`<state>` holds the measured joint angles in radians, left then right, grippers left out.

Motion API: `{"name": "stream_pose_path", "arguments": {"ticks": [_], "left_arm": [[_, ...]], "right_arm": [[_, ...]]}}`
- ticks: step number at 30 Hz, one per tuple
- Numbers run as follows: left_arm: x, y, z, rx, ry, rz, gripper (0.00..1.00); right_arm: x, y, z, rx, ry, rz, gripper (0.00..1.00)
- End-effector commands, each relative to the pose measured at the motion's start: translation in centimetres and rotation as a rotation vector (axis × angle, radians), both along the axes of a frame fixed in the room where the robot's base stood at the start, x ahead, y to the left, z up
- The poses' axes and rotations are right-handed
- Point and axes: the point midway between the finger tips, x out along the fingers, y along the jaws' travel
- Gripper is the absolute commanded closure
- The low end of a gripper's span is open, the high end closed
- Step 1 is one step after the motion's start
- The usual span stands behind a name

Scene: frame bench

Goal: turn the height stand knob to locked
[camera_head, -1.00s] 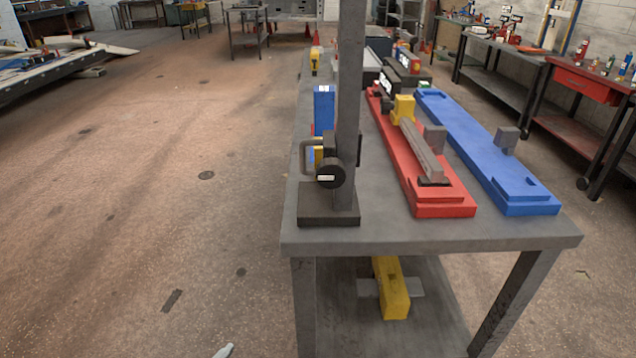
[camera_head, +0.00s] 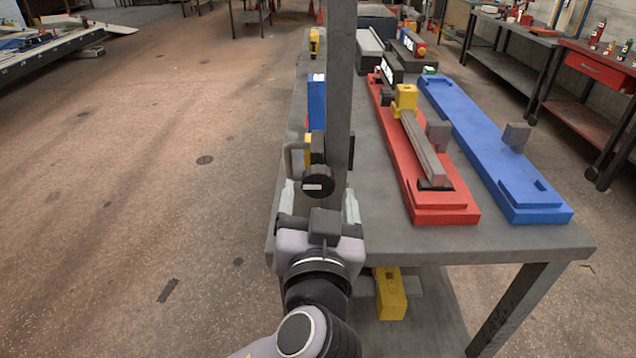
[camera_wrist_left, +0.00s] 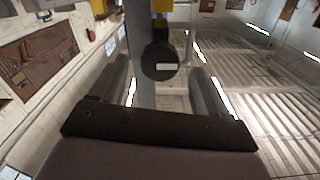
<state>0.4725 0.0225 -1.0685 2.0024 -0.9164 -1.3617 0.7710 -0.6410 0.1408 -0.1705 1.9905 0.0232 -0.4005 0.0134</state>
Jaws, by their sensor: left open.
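The height stand is a tall grey post (camera_head: 340,80) at the near left end of the bench. Its round black knob (camera_head: 318,182) has a white bar that lies about level. A grey handle (camera_head: 292,158) sits left of the knob. My left gripper (camera_head: 320,198) is open in front of the stand, its two fingers spread either side of and just below the knob. In the left wrist view, the knob (camera_wrist_left: 159,62) shows beyond and between the open fingers, with nothing held. The stand's base is hidden behind my gripper. My right gripper is not in view.
A red fixture (camera_head: 445,212) holding a grey bar and a blue fixture (camera_head: 480,140) lie on the bench right of the stand. A blue block (camera_head: 317,100) stands behind the post. A yellow part (camera_head: 390,295) sits on the lower shelf. Floor left of the bench is clear.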

Motion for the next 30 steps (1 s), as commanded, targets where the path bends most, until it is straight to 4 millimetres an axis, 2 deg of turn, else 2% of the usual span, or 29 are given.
{"name": "stream_pose_path", "arguments": {"ticks": [1, 6, 16, 17, 21, 22, 30], "left_arm": [[0.8, 0.1, 0.2, 0.004, -0.003, 0.004, 0.24], [2.4, 0.0, 0.0, 0.003, 0.0, 0.0, 0.24], [2.8, 0.0, -0.1, 0.001, 0.002, 0.0, 0.24], [2.8, 0.0, -0.1, 0.001, 0.002, 0.0, 0.31], [2.8, 0.0, -0.1, 0.001, 0.002, -0.001, 0.77], [2.8, 0.0, -0.1, 0.001, 0.002, -0.001, 0.81], [2.8, 0.0, 0.0, 0.021, 0.003, 0.001, 0.8]], "right_arm": [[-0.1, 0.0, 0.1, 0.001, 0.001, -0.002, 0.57], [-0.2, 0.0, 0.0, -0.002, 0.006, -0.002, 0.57], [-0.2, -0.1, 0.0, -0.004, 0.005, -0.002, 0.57], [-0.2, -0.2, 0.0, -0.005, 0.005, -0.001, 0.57], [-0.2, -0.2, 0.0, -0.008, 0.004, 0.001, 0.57], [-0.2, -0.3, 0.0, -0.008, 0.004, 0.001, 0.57], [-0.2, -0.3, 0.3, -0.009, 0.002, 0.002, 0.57]]}}
